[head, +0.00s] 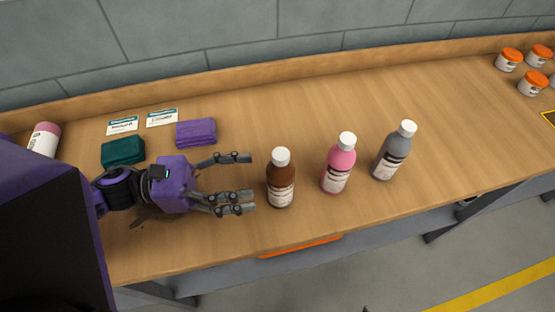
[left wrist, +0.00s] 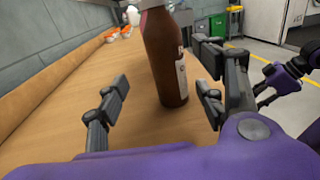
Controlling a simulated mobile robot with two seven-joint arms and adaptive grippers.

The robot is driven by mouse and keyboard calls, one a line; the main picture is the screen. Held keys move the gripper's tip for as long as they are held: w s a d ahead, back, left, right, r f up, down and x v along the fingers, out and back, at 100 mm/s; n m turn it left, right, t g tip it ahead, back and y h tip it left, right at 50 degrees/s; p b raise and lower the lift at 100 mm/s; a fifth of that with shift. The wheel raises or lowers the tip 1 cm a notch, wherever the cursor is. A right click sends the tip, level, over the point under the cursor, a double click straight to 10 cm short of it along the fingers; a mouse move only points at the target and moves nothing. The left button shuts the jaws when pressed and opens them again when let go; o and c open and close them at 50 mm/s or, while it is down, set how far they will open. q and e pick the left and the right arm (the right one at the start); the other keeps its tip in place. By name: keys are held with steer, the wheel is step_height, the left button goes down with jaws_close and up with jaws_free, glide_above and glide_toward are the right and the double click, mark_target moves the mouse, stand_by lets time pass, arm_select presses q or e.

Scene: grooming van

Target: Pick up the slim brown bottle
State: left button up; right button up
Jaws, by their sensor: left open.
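The slim brown bottle (head: 281,180) stands upright on the wooden counter, with a white cap and pale label. My left gripper (head: 250,182) is just left of it, open and empty, its fingers pointing toward the bottle. In the left wrist view the brown bottle (left wrist: 167,58) stands ahead, beyond and between the spread fingertips, its top cut off by the frame. I see no contact. My right gripper (left wrist: 266,86) appears at the right of the left wrist view, too small to judge its fingers.
A pink bottle (head: 339,165) and a grey bottle (head: 394,153) stand to the right. Purple (head: 196,132) and teal (head: 123,152) folded cloths lie behind my left gripper, with two cards (head: 122,126) behind. Orange-lidded jars (head: 508,61) stand far right. The counter behind the bottles is clear.

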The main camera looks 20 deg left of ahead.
mark_target(280, 179)
arm_select(q)
steer(key=shift+w+d+r, duration=0.15)
steer(key=shift+w+d, duration=0.05)
steer(key=shift+d, duration=0.25)
steer(key=d, duration=0.1)
steer(key=d+p, duration=0.1)
steer(key=d, duration=0.1)
steer(key=shift+w+r, duration=0.1)
steer(key=shift+w, duration=0.2)
steer(key=x, duration=0.3)
steer(key=shift+d+p, duration=0.15)
steer(key=shift+p, duration=0.2)
steer(key=shift+w+d+f, duration=0.1)
steer(key=shift+d+f, duration=0.15)
arm_select(e)
steer(key=shift+s+d+r, duration=0.1)
steer(key=shift+s+r, duration=0.1)
steer(key=shift+r, duration=0.55)
arm_select(q)
steer(key=shift+c, duration=0.3)
steer(key=c, duration=1.4)
steer(key=shift+c, duration=0.4)
steer(key=shift+r, duration=0.2)
